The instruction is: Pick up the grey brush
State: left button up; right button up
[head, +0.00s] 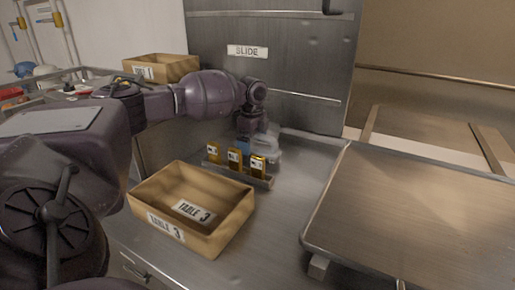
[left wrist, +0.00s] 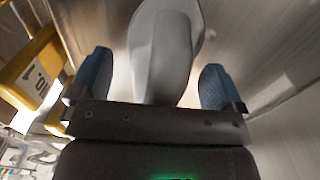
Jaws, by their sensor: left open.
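In the left wrist view a smooth grey object, which looks like the grey brush (left wrist: 165,50), lies between the two blue fingertips of my left gripper (left wrist: 157,80). The fingers are open, with a gap on both sides of the grey object. In the head view my left gripper (head: 254,140) points down at the far end of the counter. The pale grey brush (head: 268,153) shows beside it, partly hidden behind the yellow blocks. My right gripper is not in view.
Yellow labelled blocks (head: 235,159) stand in a low rack just in front of the left gripper. An empty "TABLE 3" box (head: 150,218) is nearer. Another tan box (head: 180,67) sits behind my arm. A large raised board (head: 420,215) is at right.

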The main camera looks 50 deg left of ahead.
pick_arm(q)
jog(key=c, duration=1.1)
jog(key=shift+o, duration=0.2)
jog(key=shift+r, duration=0.15)
notch_tip(320, 180, up, 20)
jog(key=p, duration=0.3)
